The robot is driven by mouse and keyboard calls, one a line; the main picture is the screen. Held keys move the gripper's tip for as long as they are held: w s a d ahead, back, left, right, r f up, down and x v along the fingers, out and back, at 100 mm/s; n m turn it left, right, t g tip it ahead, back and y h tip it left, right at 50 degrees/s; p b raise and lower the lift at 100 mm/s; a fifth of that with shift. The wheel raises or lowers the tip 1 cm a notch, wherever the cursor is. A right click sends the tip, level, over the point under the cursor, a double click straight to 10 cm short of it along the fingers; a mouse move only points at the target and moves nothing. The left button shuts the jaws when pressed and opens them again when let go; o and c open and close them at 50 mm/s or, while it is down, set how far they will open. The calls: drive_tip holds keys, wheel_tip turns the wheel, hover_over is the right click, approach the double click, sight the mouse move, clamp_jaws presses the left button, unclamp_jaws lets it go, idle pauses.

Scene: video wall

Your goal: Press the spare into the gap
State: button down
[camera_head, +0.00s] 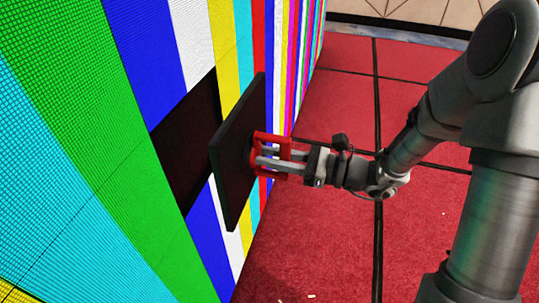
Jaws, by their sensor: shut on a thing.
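The video wall (110,110) fills the left side, lit with vertical colour bars. A dark gap (183,150) shows in it as a black, tilted rectangle between the coloured panels. The spare (236,160) is a thin, dark square panel with a red handle (257,140) on its back. My gripper (268,158) is shut on the red handle and holds the spare upright near the wall. The spare is to the right of the gap in the picture and covers part of the wall and perhaps the gap's right edge. Its front face is hidden.
Red carpet floor (325,220) with dark seams lies to the right of the wall and looks mostly clear. Small pale scraps (311,296) lie on it at the bottom. A pale panelled wall (415,15) stands at the back.

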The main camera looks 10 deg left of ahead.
drive_tip(key=shift+w+a+r, duration=0.1)
drive_tip(key=shift+a, duration=1.45)
drive_tip(key=shift+w+a, duration=0.1)
drive_tip(key=shift+a, duration=1.45)
drive_tip(key=shift+w+a+p, duration=0.2)
drive_tip(key=shift+a+p, duration=0.35)
drive_tip(key=shift+a, duration=1.75)
idle(2.6)
